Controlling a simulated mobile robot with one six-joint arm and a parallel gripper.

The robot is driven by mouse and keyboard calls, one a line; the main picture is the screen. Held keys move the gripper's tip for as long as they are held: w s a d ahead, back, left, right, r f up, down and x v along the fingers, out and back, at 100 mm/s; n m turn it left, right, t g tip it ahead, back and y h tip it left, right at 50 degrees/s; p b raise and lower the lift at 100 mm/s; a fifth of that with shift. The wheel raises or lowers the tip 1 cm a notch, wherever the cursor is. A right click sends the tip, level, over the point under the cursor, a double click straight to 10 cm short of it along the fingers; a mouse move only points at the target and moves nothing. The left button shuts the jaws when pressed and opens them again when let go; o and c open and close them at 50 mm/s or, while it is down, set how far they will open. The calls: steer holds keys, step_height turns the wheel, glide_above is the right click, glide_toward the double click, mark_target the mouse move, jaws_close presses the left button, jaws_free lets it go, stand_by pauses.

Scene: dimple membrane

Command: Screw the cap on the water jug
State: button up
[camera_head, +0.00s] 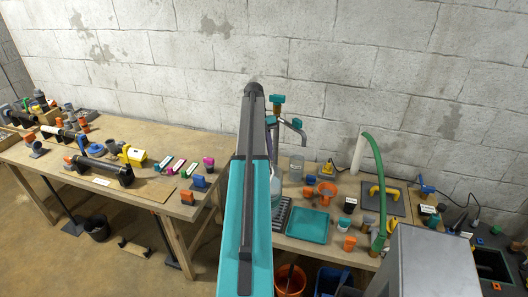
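A clear vessel (277,188), which looks like the water jug, stands on the right-hand bench close beside my arm. My arm hides its left side, and I cannot tell whether a cap is on its mouth. My teal and dark grey arm reaches up through the middle of the view. My gripper is not visible; the arm seems to cover it. No cap can be picked out with certainty among the small coloured parts on the bench.
A dark slotted rack (282,215) and a teal tray (307,225) lie near the vessel. A grey tap with teal parts (278,99) rises behind. An orange funnel (327,189), clear beaker (296,167) and green hose (376,165) stand right. The left bench (140,190) holds several pipe fittings.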

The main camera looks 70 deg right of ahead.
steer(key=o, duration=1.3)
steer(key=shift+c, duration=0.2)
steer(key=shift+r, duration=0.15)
